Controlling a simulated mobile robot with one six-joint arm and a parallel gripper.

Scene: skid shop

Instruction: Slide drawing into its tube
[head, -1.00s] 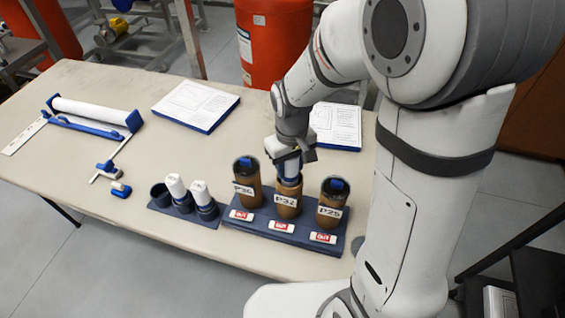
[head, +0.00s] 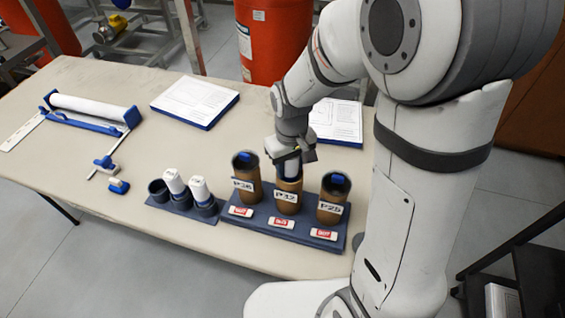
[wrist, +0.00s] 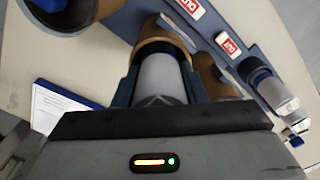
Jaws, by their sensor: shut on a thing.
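The rolled drawing (wrist: 160,78) is a pale cylinder held upright between the fingers of my gripper (head: 290,165). Its lower end is inside the mouth of the middle brown tube (head: 288,208), labelled P32. In the wrist view, the tube's brown rim (wrist: 160,44) surrounds the far end of the roll. My gripper is shut on the roll just above the tube mouth. How deep the roll sits is hidden by the tube.
Tubes P36 (head: 246,172) and P25 (head: 333,190), with dark tops and blue inside, flank it in a dark rack (head: 262,221).

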